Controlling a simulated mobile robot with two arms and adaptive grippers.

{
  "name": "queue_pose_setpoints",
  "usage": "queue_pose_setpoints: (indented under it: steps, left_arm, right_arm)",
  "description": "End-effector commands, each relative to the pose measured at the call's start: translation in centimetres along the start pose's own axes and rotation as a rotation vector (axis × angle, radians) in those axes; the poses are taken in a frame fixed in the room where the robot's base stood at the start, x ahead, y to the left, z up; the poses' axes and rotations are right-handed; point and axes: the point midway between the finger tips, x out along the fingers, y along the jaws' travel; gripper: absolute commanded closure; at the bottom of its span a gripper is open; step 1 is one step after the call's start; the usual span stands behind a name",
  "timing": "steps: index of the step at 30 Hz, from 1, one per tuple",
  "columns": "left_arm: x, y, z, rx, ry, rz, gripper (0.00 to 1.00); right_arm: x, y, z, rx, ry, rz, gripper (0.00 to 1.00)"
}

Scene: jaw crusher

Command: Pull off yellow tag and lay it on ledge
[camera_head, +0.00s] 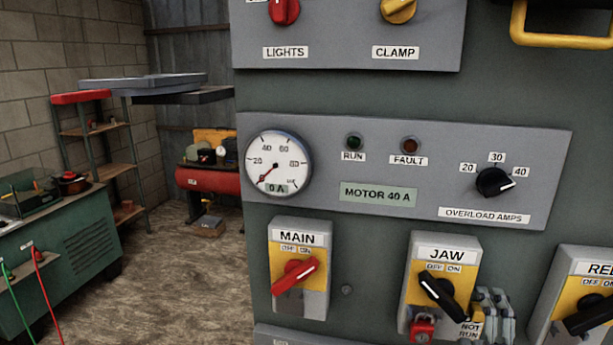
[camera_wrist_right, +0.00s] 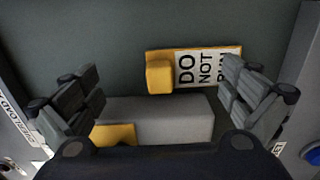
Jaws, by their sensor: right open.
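The yellow tag (camera_wrist_right: 159,76) carries a white label reading "DO NOT RUN" and shows in the right wrist view against the dark green panel. In the head view the tag (camera_head: 469,329) is at the lower right of the JAW switch box (camera_head: 452,243), partly hidden by my right gripper (camera_head: 493,316). In the right wrist view my right gripper (camera_wrist_right: 165,98) is open, its fingers apart on either side of the tag's yellow block, holding nothing. My left gripper is not in view. I cannot make out the ledge for certain.
A red padlock (camera_head: 422,328) hangs under the JAW box. The MAIN switch box (camera_head: 314,262) is to its left and another switch box (camera_head: 553,310) is close at right. The motor gauge panel (camera_head: 340,130) is above. Workshop benches and open floor lie at left.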

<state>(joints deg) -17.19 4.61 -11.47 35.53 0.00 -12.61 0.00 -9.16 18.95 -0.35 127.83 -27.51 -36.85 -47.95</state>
Motion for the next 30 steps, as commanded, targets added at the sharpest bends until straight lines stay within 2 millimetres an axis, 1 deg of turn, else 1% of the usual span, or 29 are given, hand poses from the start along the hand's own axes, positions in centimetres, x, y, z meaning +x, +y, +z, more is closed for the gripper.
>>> queue_pose_setpoints:
  steps: [20,30]
  left_arm:
    - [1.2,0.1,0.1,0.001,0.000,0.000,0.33]
    - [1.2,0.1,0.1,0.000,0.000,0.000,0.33]
  right_arm:
    - [0.0,-1.8,0.0,0.000,0.000,0.000,0.00]
    - [0.0,-1.9,0.0,0.000,0.000,0.000,0.00]
